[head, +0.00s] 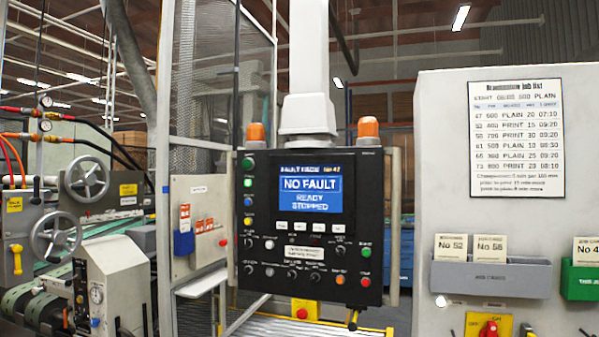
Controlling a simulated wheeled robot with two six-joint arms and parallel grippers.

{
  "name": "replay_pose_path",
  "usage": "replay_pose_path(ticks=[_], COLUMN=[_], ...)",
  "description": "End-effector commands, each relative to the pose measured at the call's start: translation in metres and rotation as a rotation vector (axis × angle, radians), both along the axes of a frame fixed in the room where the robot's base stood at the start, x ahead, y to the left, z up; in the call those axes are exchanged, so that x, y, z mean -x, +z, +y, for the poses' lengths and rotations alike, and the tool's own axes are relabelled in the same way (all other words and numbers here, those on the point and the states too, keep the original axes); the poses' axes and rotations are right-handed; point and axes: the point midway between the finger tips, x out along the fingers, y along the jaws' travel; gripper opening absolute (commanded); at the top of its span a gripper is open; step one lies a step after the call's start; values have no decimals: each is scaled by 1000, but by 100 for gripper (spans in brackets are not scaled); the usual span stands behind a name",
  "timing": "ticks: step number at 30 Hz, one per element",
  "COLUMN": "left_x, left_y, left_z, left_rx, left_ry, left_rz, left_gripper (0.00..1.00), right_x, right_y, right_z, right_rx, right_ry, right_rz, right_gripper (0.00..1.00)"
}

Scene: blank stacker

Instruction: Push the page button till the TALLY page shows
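A black control panel (370,210) hangs from a white column in the middle of the head view. Its lit blue screen (313,187) has a top line that seems to read FAULT PAGE, above NO FAULT, READY and STOPPED. A row of small pale buttons (308,226) lies just under the screen; their labels are too small to read. Coloured buttons run down the panel's left edge, and green and red ones sit at its lower right. I cannot tell which one is the page button. Neither of my grippers is in view.
Orange beacons (368,127) top the panel, and pale upright bars flank it. A mesh guard (207,85) and a handwheel machine (112,270) stand left. At right, a pale cabinet (440,130) carries a job list (516,138), a grey card holder (490,281) and a green one (580,281).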

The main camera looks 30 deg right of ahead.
Motion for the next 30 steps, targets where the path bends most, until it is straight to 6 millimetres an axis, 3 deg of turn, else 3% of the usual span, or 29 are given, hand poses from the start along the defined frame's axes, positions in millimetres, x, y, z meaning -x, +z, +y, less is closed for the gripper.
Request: replay_pose_path(ticks=[2,9,30], left_x=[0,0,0], left_y=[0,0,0], left_z=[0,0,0], left_rx=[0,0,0], left_ry=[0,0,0], left_rz=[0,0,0], left_gripper=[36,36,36], right_x=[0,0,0], right_y=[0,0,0], right_z=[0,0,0], right_rx=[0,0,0], right_ry=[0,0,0], right_rz=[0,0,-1], right_gripper=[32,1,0])
